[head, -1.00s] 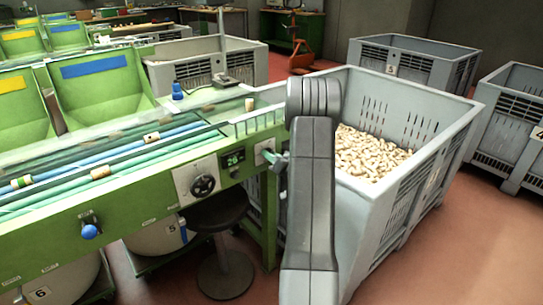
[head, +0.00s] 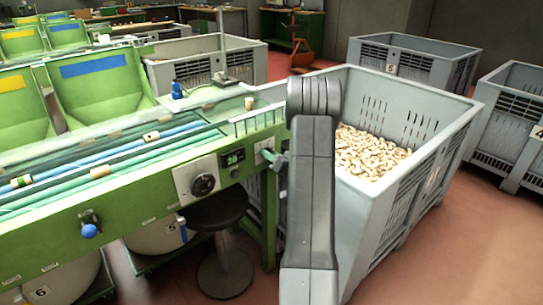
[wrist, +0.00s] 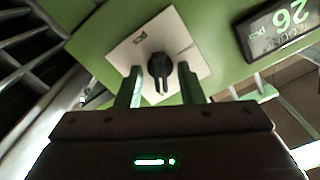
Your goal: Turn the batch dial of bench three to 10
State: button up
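In the wrist view a black dial knob (wrist: 160,67) with a pointer ridge sits on a pale square plate (wrist: 190,45) on the green panel. My gripper (wrist: 160,90) is open, with one green finger on each side of the knob. A gap shows between the fingers and the knob, so it is not gripped. A count display (wrist: 281,24) beside the plate reads 26, upside down in this view. In the head view my gripper (head: 275,158) is at the right end of the green bench (head: 130,215), in front of this plate (head: 263,149). The knob is hard to see there.
Left of the display (head: 232,157) is a larger round dial (head: 204,185) on a pale plate. A blue-knobbed lever (head: 90,230) sticks out further left. A black stool (head: 217,212) stands below the bench.

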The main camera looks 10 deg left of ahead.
jog(key=v, duration=1.3)
jog(key=shift+s+d, duration=0.2)
jog(key=shift+d, duration=0.05)
jog(key=x, duration=1.3)
jog(key=shift+w+a, duration=0.3)
jog(key=shift+s, duration=0.1)
jog(key=n, duration=1.2)
jog(key=shift+n, duration=0.3)
dwell(1.0)
dwell(0.4)
